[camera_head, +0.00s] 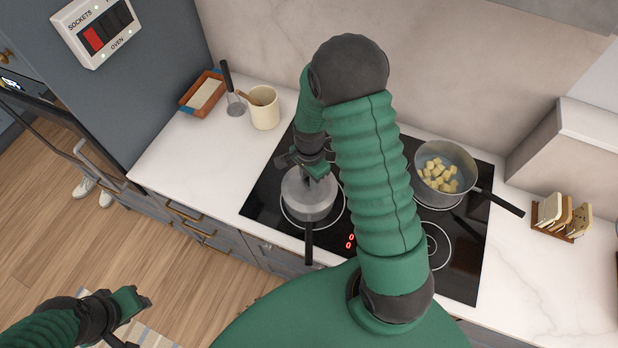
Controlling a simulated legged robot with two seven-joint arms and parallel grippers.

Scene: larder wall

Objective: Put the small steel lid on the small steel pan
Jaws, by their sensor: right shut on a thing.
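The small steel pan (309,217) sits on the left part of the black hob, its dark handle pointing toward me. The small steel lid (302,198) shows as a grey disc over the pan's mouth. My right gripper (307,178) comes down from above and is shut on the lid at its top. My arm hides part of the far side, so I cannot tell whether the lid rests fully on the rim or hovers just above. My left gripper (138,316) is low at the left, over the floor, open and empty.
A larger pot (447,160) with pale cubes stands on the hob (468,262) at right, handle pointing right. A toast rack (560,216) is further right. A cream mug (264,108), a ladle (233,95) and an orange dish (203,92) stand at the back left. The left counter is clear.

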